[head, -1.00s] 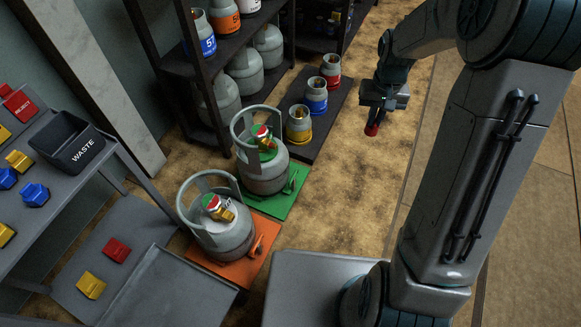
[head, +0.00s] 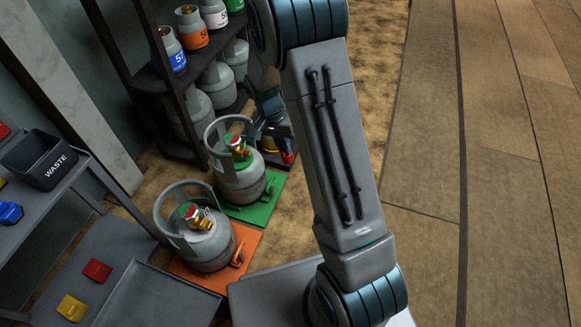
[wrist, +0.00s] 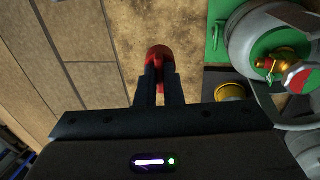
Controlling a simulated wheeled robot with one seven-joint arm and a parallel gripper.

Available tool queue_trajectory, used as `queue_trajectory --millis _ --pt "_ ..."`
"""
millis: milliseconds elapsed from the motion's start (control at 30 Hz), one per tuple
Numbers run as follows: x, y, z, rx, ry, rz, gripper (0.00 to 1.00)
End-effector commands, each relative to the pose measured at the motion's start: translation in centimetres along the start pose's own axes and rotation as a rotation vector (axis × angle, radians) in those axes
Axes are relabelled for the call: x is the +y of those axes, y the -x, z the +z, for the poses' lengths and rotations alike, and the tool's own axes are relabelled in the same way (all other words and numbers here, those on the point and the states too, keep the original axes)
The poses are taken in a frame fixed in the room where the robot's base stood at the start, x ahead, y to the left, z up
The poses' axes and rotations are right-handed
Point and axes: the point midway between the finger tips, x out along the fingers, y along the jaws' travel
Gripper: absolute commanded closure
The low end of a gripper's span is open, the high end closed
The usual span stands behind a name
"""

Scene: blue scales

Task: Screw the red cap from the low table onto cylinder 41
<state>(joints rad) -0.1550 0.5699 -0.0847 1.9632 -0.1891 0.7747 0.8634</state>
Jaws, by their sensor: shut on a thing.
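My gripper (wrist: 158,80) is shut on a red cap (wrist: 160,57), seen at the fingertips in the wrist view. In the head view the cap (head: 288,157) shows just right of the cylinder on the green scale (head: 240,185), apart from it. That cylinder has a brass valve with a red and white piece on top; it also shows at the right of the wrist view (wrist: 240,45). A second cylinder (head: 205,248) with a similar valve stands on the orange scale (head: 185,268). I cannot read a number 41 on either.
A red block (head: 97,270) and a yellow block (head: 72,307) lie on the low grey surface at the left. A waste bin (head: 40,160) stands on the table above. A dark shelf (head: 150,75) holds several bottles. A small yellow cylinder (wrist: 230,91) stands near the green scale.

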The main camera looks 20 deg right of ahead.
Motion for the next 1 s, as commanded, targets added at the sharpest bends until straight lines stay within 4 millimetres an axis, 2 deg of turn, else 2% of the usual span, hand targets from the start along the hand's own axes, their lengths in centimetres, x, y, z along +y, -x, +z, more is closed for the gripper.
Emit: queue_trajectory --millis 100,267,400,500,700,1000 --pt "-0.7 -2.7 0.6 -0.076 -0.250 0.112 1.00" --pt "-1.3 -5.7 1.0 -0.266 -0.663 0.281 1.00" --pt "-2.0 -8.1 1.1 -0.538 -1.047 0.421 1.00" --pt "-2.5 -9.1 1.2 -0.757 -1.275 0.486 1.00" --pt "-3.3 -10.9 0.7 -1.190 -1.605 0.532 1.00" --pt "-4.2 -13.4 -1.3 -1.838 -1.885 0.407 1.00"
